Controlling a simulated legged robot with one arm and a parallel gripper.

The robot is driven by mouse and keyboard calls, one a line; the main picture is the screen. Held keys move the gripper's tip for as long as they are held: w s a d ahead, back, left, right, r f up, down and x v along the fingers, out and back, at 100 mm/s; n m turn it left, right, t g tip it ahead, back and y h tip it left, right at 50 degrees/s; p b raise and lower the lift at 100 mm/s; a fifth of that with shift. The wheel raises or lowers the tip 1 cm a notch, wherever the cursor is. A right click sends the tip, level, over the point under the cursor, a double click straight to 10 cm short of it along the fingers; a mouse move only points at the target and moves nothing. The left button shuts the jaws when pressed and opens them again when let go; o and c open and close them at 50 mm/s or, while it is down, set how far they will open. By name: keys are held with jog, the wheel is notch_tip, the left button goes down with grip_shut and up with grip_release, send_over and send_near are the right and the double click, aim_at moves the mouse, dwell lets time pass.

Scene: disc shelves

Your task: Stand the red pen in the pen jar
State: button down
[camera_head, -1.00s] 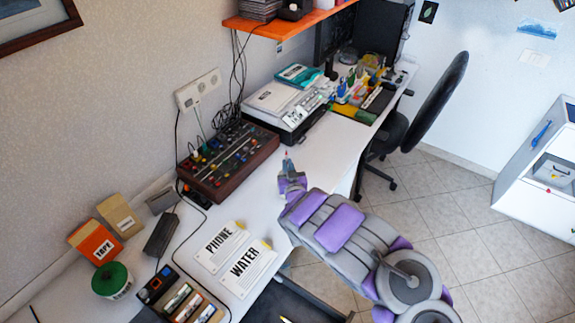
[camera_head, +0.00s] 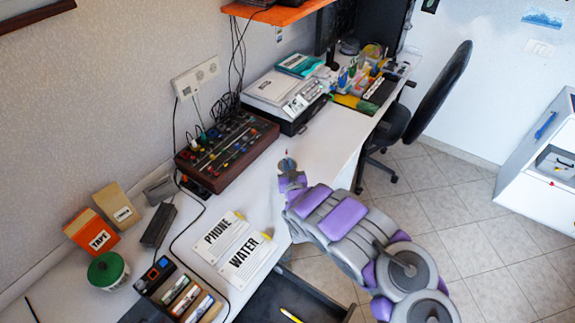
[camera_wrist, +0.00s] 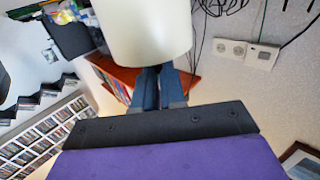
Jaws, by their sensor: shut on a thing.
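My gripper (camera_head: 289,170) is over the edge of the white desk, near the middle of the head view. I cannot tell what that pale thing is. Several colourful pens and containers (camera_head: 362,78) stand at the far end of the desk. I cannot make out which is the pen jar.
A mixer (camera_head: 228,150) and a printer (camera_head: 287,98) stand along the wall. PHONE and WATER cards (camera_head: 232,245) lie nearer, beside a box of markers (camera_head: 180,292). A black chair (camera_head: 440,90) stands right of the desk. Bare desk (camera_head: 325,140) lies between gripper and printer.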

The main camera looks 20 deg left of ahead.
jog(key=c, duration=1.1)
grip_release()
jog(key=p+v, duration=0.7)
jog(key=v, duration=1)
jog(key=shift+s+d+f, duration=0.1)
jog(key=shift+s, duration=0.05)
